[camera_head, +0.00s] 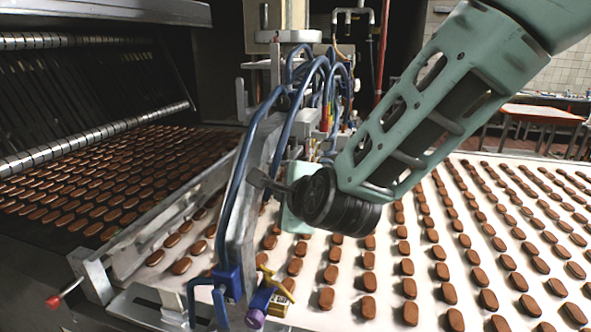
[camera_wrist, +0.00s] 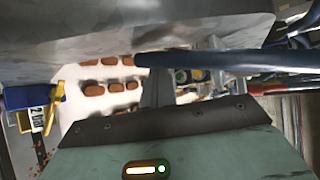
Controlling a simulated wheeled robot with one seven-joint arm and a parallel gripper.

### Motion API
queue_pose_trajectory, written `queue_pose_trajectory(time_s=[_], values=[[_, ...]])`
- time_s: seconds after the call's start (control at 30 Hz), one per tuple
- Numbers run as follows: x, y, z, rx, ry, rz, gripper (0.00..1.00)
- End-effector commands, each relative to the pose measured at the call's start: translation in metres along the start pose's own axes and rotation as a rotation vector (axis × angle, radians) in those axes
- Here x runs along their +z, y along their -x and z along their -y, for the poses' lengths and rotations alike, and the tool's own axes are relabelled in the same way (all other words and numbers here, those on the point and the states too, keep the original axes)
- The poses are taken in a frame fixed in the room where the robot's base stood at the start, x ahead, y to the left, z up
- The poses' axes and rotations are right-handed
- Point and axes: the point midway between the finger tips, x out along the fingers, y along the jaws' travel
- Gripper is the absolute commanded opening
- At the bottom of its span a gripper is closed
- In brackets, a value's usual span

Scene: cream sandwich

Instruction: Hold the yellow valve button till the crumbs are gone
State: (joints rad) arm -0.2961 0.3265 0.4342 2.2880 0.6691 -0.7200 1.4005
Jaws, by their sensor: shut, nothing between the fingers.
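A yellow lever-like piece (camera_head: 266,272) sits on a small blue and purple valve fitting (camera_head: 258,303) at the lower middle of the head view. It also shows at the left of the wrist view (camera_wrist: 55,108), beside a label marked 2. I cannot tell for sure that this piece is the valve button. Small brown crumbs (camera_wrist: 43,160) show at the lower left of the wrist view. My gripper (camera_head: 262,183) is shut and empty, above and apart from the yellow piece, close to the blue hoses. Part of the machine behind my gripper is hidden.
Blue hoses (camera_head: 246,165) arch beside my gripper on a metal frame. A pale conveyor (camera_head: 440,215) carries rows of brown biscuits. A darker belt with biscuits and rollers (camera_head: 95,135) lies at the left. A red-knobbed lever (camera_head: 53,301) sticks out at the lower left.

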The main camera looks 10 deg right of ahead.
Motion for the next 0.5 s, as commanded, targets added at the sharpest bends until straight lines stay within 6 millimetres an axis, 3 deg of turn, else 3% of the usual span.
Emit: queue_pose_trajectory(time_s=[0.5], values=[[-0.031,-0.042,0.031,0.001,0.0,-0.003,0.0]])
